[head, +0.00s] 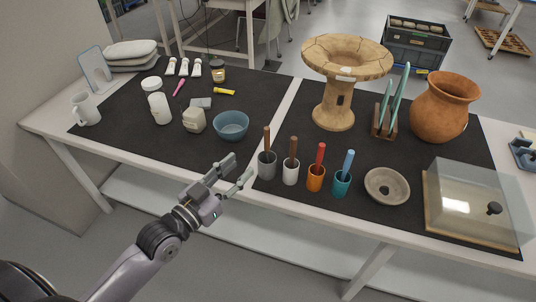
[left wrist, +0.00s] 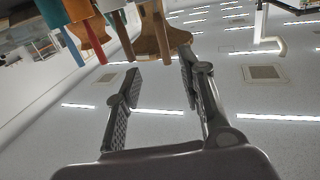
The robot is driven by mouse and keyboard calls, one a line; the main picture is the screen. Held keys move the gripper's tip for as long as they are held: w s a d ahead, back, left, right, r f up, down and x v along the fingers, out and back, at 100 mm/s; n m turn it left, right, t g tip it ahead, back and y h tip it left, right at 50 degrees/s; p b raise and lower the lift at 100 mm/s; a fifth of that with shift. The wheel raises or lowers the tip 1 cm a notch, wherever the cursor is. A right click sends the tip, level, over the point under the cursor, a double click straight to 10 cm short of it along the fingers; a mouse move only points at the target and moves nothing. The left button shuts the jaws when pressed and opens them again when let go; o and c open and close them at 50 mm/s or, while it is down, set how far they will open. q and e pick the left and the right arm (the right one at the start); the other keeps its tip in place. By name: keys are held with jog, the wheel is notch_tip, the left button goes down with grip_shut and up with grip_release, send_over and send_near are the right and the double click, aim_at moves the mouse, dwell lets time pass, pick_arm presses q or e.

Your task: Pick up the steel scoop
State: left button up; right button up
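I cannot pick out the steel scoop for sure. Several handled tools stand in small cups at the front middle: a brown handle (head: 267,138) in a grey cup (head: 267,165), a brown handle (head: 293,148) in a white cup (head: 290,174), a red handle (head: 320,155) in an orange cup (head: 315,180), and a blue handle (head: 348,160) in a teal cup (head: 341,185). The cups hide the tools' lower ends. My left gripper (head: 240,170) is open and empty, left of the grey cup and apart from it. The left wrist view shows handles upside down beyond the parted fingers (left wrist: 160,85).
A blue bowl (head: 231,126) stands behind my left gripper. The black mat left of the grey cup is clear at the front.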

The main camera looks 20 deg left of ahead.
aim_at(267, 152)
pick_arm(q)
jog(key=x, duration=0.7)
jog(key=shift+w+d, duration=0.1)
jog(key=shift+w, duration=0.15)
jog(key=x, duration=0.5)
jog(key=shift+w+a+f+p, duration=0.2)
jog(key=shift+f+p, duration=0.05)
jog(key=shift+p, duration=0.15)
jog(key=shift+s, duration=0.1)
jog(key=shift+c, duration=0.5)
grip_shut()
